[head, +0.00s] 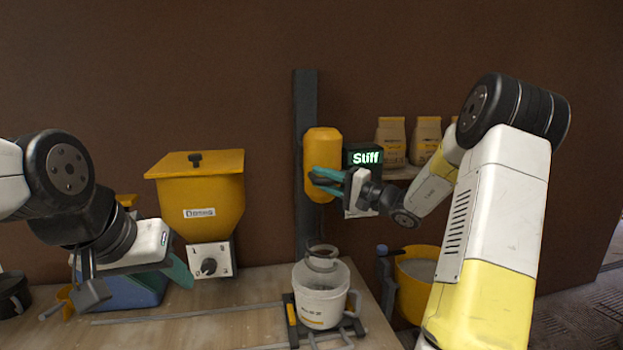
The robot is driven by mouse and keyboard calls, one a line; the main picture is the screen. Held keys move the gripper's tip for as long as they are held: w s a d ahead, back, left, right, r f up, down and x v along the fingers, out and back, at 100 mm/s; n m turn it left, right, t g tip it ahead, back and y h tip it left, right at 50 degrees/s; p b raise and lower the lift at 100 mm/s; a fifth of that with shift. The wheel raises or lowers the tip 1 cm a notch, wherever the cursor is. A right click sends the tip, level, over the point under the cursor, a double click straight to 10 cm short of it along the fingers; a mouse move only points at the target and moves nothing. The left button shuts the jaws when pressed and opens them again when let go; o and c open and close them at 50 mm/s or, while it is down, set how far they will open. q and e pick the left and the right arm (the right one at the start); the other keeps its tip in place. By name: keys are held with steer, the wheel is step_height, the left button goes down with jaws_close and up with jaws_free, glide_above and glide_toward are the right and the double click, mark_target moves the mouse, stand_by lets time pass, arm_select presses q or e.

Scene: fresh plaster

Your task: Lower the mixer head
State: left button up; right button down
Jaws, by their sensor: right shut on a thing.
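The orange mixer head (322,143) is on a dark upright column (305,90) against the brown wall, above a white bucket (322,302). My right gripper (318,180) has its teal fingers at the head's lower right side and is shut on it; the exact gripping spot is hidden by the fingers. A grey ring-shaped mixing paddle (322,252) shows at the bucket's mouth, its lower part hidden inside. My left gripper (132,275) is at the left over the bench, its teal fingers spread apart, with nothing seen between them.
A yellow hopper (200,200) with a dial stands left of the column. A screen reading "Stiff" (363,157) is right of the head. Paper bags (391,138) sit on a shelf. A yellow tub (418,268) stands right of the bench (220,318). A blue bin (125,292) is behind my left gripper.

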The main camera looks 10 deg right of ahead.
steer(key=shift+r+y, duration=0.3)
steer(key=shift+r, duration=0.15)
step_height(320, 180, down, 19)
steer(key=shift+f, duration=0.2)
stand_by(0.4)
steer(key=c, duration=1.3)
jaws_free()
steer(key=v, duration=0.8)
steer(key=shift+a+r, duration=0.1)
